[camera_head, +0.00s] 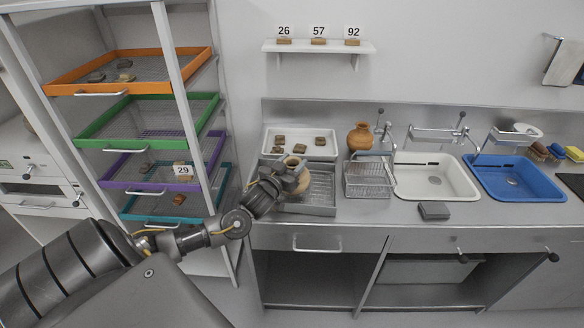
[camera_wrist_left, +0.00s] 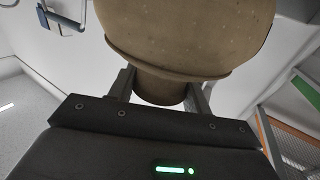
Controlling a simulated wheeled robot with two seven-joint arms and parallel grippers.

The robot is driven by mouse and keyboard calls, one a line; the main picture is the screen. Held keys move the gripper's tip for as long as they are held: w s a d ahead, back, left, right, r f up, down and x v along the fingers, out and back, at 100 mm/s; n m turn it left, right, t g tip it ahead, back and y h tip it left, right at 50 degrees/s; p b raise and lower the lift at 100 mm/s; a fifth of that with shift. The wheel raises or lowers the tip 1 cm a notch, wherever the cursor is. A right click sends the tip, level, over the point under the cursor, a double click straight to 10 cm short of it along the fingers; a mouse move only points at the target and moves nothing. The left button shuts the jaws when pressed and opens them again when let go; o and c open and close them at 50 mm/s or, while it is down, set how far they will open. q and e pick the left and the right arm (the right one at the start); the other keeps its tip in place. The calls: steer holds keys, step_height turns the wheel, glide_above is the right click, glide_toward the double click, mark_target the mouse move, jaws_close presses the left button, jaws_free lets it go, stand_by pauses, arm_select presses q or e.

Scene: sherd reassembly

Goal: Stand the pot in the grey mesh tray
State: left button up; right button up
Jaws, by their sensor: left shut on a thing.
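A tan-brown pot (camera_head: 297,178) is held by my left gripper (camera_head: 281,182), over the left part of the grey tray (camera_head: 322,186) on the counter. In the left wrist view the pot (camera_wrist_left: 185,35) fills the top, and its narrow part (camera_wrist_left: 160,92) is between the two fingers of the left gripper (camera_wrist_left: 160,98). The gripper is shut on it. The pot's open mouth faces up in the head view. I cannot tell whether its base touches the tray. The pot and gripper hide part of the tray. My right gripper is not in view.
A white tray with sherds (camera_head: 325,147) lies behind the grey tray. A wire basket (camera_head: 366,180) stands to its right, with an orange-brown jar (camera_head: 360,137) behind. Further right are a white basin (camera_head: 430,187) and a blue basin (camera_head: 520,187). A drawer rack (camera_head: 165,60) stands left.

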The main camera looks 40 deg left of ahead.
arm_select(q)
steer(key=shift+f, duration=1)
steer(key=shift+f, duration=0.1)
steer(key=o, duration=1.5)
steer(key=shift+o, duration=0.2)
